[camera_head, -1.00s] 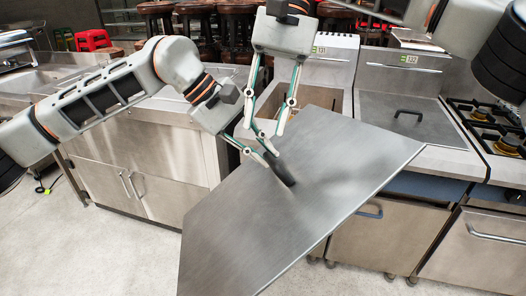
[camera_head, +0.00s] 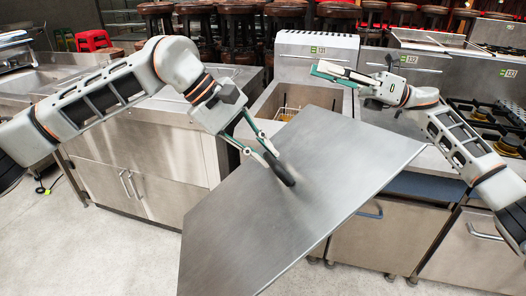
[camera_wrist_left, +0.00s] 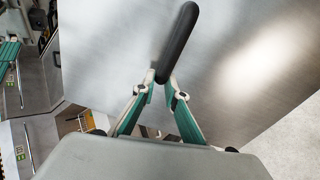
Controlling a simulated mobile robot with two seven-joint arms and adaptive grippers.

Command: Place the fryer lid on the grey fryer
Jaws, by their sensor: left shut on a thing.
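The fryer lid (camera_head: 300,200) is a large flat steel plate with a black bar handle (camera_head: 279,169). My left gripper (camera_head: 270,153) is shut on the handle and holds the lid tilted in front of the counters. The left wrist view also shows the handle (camera_wrist_left: 177,42) between the fingertips, with the lid's plate behind it. The grey fryer (camera_head: 300,68) stands behind the lid, its basin open with a basket (camera_head: 286,113) inside. The lid hides its front. My right gripper (camera_head: 318,70) is above the fryer's right side, apart from the lid, pointing left; its finger opening is unclear.
Right of the fryer is another steel unit (camera_head: 412,70), partly hidden by my right arm, then a gas hob (camera_head: 490,115). A steel counter (camera_head: 140,150) stands to the left. Several stools (camera_head: 235,25) are behind. The floor (camera_head: 100,250) at front left is clear.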

